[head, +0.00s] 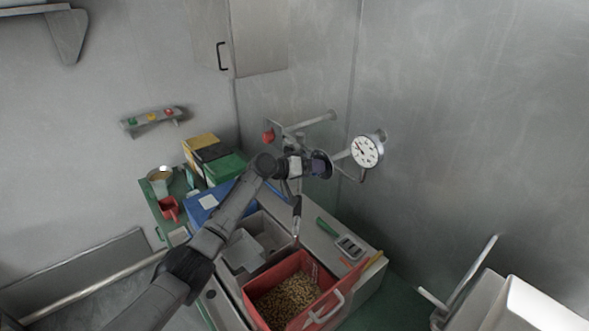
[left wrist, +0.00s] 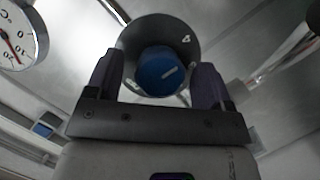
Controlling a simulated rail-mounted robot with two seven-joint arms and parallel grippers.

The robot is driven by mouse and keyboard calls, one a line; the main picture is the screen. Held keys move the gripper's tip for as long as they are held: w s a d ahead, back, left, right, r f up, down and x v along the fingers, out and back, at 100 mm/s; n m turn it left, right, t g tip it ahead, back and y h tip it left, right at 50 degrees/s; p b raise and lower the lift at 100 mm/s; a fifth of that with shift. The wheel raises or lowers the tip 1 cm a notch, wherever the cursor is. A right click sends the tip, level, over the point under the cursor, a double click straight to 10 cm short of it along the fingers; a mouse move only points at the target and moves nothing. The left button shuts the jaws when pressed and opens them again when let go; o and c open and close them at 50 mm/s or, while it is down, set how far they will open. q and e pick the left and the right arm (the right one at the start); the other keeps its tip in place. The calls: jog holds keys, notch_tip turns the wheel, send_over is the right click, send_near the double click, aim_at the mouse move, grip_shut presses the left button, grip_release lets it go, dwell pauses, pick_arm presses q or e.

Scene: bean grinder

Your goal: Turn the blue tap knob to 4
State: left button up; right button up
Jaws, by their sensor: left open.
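The blue tap knob (left wrist: 157,77) shows in the left wrist view, in front of a round grey dial plate (left wrist: 187,52). A white 4 is readable at the plate's upper right. The knob's white mark slants up to the right and does not clearly line up with the 4. My left gripper (left wrist: 158,68) is open, with one purple finger on each side of the knob and a visible gap at the left finger. In the head view my left gripper (head: 312,165) is at the wall pipes and hides the knob. My right gripper is in neither view.
A red knob (head: 268,137) is on the pipe to the left. A blue box (head: 205,206) lies left.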

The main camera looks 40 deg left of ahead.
pick_arm(q)
jog(key=b+v, duration=0.2)
jog(key=v, duration=1.1)
jog(key=shift+s, duration=0.1)
